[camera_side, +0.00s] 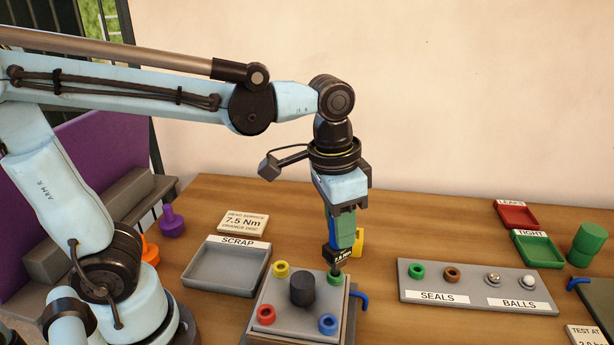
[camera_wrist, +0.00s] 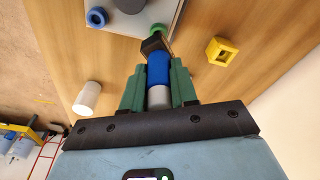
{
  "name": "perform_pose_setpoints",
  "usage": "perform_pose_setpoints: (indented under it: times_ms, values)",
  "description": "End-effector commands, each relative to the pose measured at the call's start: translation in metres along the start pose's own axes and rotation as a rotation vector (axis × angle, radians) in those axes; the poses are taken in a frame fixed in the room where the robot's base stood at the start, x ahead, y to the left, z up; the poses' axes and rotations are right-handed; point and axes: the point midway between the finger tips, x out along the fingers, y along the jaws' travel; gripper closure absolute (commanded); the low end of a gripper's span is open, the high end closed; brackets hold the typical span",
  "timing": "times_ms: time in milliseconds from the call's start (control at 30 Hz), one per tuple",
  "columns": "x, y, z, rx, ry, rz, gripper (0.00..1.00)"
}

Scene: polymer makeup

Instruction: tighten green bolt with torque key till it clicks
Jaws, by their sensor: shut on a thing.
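The green bolt (camera_side: 335,279) sits at the back right corner of a grey block (camera_side: 282,325). It also shows in the wrist view (camera_wrist: 160,30), partly covered by the tool. My gripper (camera_side: 342,235) points down above it, shut on the torque key (camera_side: 336,255). In the wrist view my gripper's green fingers (camera_wrist: 157,75) hold the key's blue handle (camera_wrist: 158,68), and its black head (camera_wrist: 153,43) is at the green bolt. I cannot tell whether the key is fully seated on the bolt.
The block also bears yellow (camera_side: 281,269), red (camera_side: 265,314) and blue (camera_side: 327,323) bolts around a dark central cylinder (camera_side: 302,289). A yellow holder (camera_side: 358,242) stands behind. A scrap tray (camera_side: 226,267) is left; a seals and balls rack (camera_side: 480,285) is right.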

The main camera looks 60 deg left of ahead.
Motion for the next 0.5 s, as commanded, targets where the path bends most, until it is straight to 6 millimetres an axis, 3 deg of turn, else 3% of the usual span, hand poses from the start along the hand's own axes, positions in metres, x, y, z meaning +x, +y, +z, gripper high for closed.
perform_pose_setpoints:
  times_ms: [233, 500]
  values:
    - [-0.0004, 0.0001, -0.0002, 0.008, 0.000, 0.002, 1.00]
    - [-0.0004, 0.0003, -0.0001, 0.156, 0.000, 0.020, 1.00]
